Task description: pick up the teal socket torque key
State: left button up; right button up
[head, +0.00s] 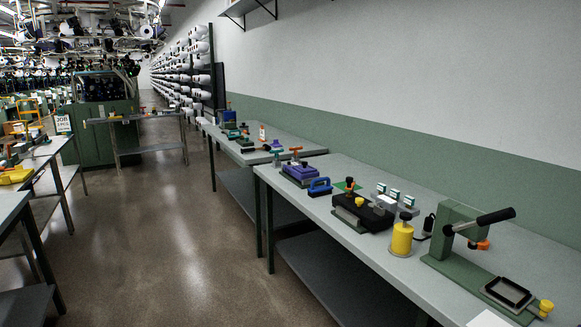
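A small upright teal item (276,159) stands behind the purple block, where the two right-hand benches meet. It looks like a handled tool, but it is too small to tell for sure whether it is the teal socket torque key. A similar orange-topped T-shaped item (295,154) stands just to its right. Neither of my grippers is in view.
The near bench (330,212) holds a purple block (299,176), a blue-handled tool (320,186), a black fixture (362,212), a yellow canister (402,238) and a green lever press (455,230). A further bench (222,140) stands behind. The aisle floor (165,230) is clear.

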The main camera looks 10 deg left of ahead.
aim_at(276, 151)
jog(key=i+j, duration=0.2)
jog(key=j, duration=0.15)
jog(key=i+j, duration=0.15)
jog(key=j, duration=0.2)
jog(key=i+j, duration=0.2)
jog(key=j, duration=0.15)
jog(key=i+j, duration=0.2)
jog(key=j, duration=0.15)
jog(key=i+j+z, duration=0.1)
jog(key=j, duration=0.25)
jog(key=i+j, duration=0.4)
jog(key=j, duration=0.3)
